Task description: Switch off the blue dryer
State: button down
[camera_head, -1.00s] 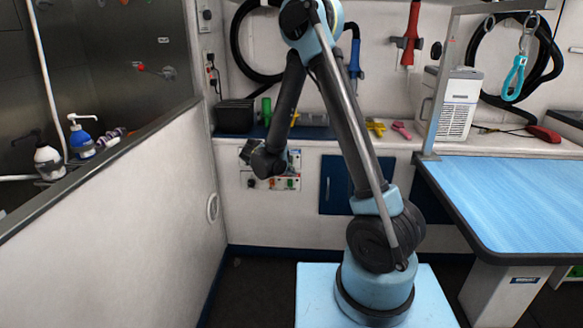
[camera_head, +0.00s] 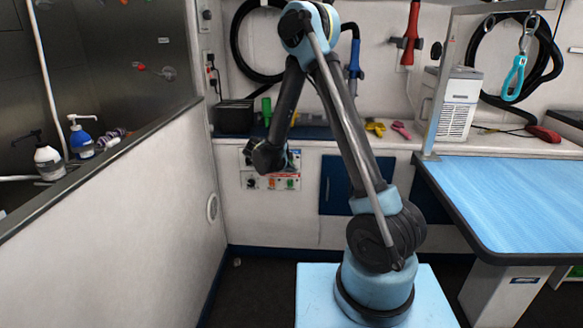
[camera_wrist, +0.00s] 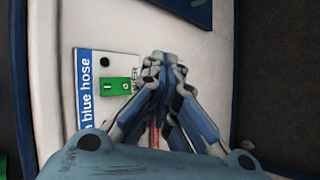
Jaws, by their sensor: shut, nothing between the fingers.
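The blue dryer nozzle (camera_head: 355,62) hangs on the back wall, partly behind my arm. A switch panel (camera_head: 258,184) sits low on the wall below the shelf. In the wrist view, a plate (camera_wrist: 85,62) reads "blue hose" in white on blue. It carries a green rocker switch (camera_wrist: 116,86) marked I and O, and a dark round knob lies beside it. Which side of the rocker is pressed in, I cannot tell. My gripper (camera_wrist: 164,60) is shut and empty, its fingertips close beside the switch's O end. I cannot tell whether they touch. The fingers hide part of the plate.
A blue shelf strip (camera_head: 312,132) with a black bin (camera_head: 235,117) and small tools runs above the panel. A blue grooming table (camera_head: 510,195) stands at right, a partition wall (camera_head: 120,215) at left. A red nozzle (camera_head: 411,40) hangs farther right.

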jog(key=shift+w+d+f, duration=0.1)
jog(key=shift+w+f, duration=0.05)
jog(key=shift+w, duration=0.7)
jog(key=shift+w+f, duration=0.15)
jog(key=shift+w, duration=0.7)
jog(key=shift+w, duration=0.75)
dwell(1.0)
jog(key=shift+s, duration=0.1)
jog(key=shift+s+r, duration=0.1)
jog(key=shift+s, duration=0.6)
jog(key=shift+s, duration=0.1)
jog(key=s, duration=0.4)
jog(key=shift+s+r, duration=0.35)
dwell(0.4)
